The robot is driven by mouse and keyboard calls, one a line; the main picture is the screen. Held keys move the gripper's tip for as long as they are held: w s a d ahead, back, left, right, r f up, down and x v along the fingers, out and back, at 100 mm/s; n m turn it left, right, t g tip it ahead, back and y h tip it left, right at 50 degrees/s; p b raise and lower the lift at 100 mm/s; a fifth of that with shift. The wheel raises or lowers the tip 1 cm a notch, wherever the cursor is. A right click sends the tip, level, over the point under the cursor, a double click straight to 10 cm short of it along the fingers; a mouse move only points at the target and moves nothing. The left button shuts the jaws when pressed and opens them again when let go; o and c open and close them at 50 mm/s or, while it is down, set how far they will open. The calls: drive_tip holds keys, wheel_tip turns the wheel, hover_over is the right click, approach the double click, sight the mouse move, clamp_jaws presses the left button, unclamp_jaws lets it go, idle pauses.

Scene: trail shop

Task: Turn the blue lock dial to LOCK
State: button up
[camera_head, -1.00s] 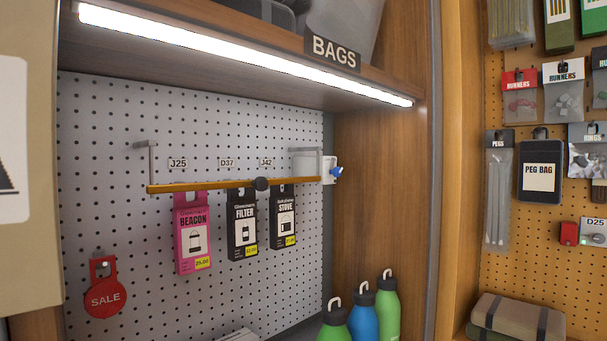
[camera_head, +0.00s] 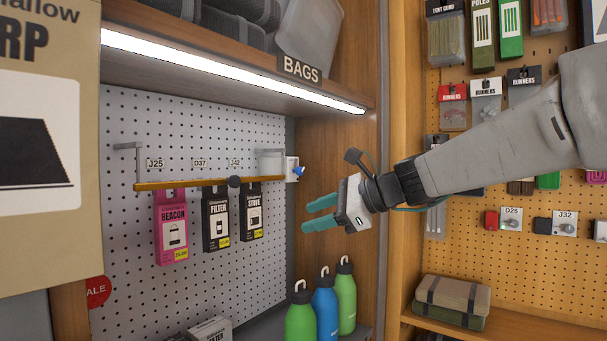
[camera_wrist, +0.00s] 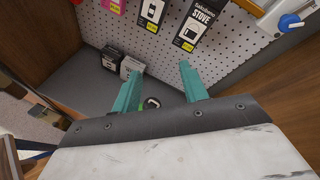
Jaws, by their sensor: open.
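The blue lock dial (camera_head: 298,172) sits on a white lock box (camera_head: 290,168) at the right end of the yellow bar (camera_head: 185,184). In the wrist view the blue dial (camera_wrist: 289,21) shows at the top right, on its white housing. The lettering around it is too small to read. My gripper (camera_head: 312,215) is open and empty, with teal fingers pointing left. It is below and slightly right of the dial, apart from it. In the wrist view the open fingers (camera_wrist: 160,85) point toward the pegboard and shelf, with the dial off to their right.
Pink Beacon (camera_head: 172,228), black Filter (camera_head: 216,220) and Stove (camera_head: 251,212) packs hang from the bar. Green and blue bottles (camera_head: 325,308) stand below my gripper. A wooden side panel (camera_head: 345,150) is close behind it. A large carton (camera_head: 45,130) fills the left edge.

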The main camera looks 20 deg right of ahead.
sight(301, 171)
drive_tip(key=w+d+r+m+t, duration=0.5)
drive_tip(key=w+d+r+m, duration=0.3)
drive_tip(key=w, duration=0.3)
drive_tip(key=shift+m, duration=0.5)
drive_tip(key=x, duration=0.8)
drive_tip(key=shift+c, duration=0.3)
clamp_jaws()
